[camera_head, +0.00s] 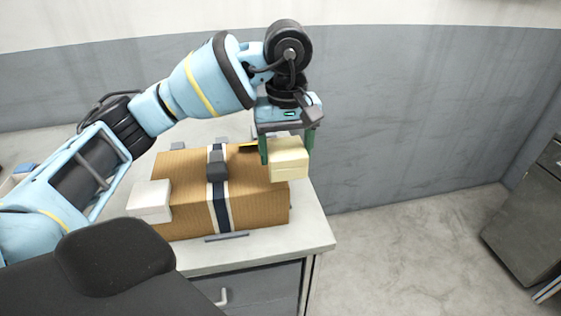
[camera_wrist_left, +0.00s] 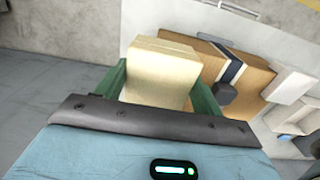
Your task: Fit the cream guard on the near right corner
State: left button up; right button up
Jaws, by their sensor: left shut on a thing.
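My left gripper (camera_head: 287,148) is shut on the cream guard (camera_head: 289,162), a pale blocky piece between its two green fingers. The guard is at the right end of the brown carton (camera_head: 262,207); I cannot tell whether they touch. The carton's near right corner is bare and shows below and in front of the guard. In the left wrist view, the cream guard (camera_wrist_left: 158,75) fills the space between the fingers and hides part of the carton (camera_wrist_left: 250,82). My right gripper is in neither view.
A white guard (camera_head: 150,199) sits on the carton's near left corner. A dark strap with white edges (camera_head: 221,206) and a dark buckle (camera_head: 217,165) cross the carton. A grey bar (camera_head: 227,237) lies before it. The table (camera_head: 312,225) has a narrow free strip at right.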

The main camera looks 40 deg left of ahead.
pick_arm(q)
jog(key=shift+s+a, duration=0.15)
jog(key=shift+s, duration=0.2)
notch_tip(320, 180, down, 3)
jog(key=shift+s+f, duration=0.1)
jog(key=shift+f, duration=0.2)
jog(key=shift+f, duration=0.55)
jog(key=shift+f, duration=0.1)
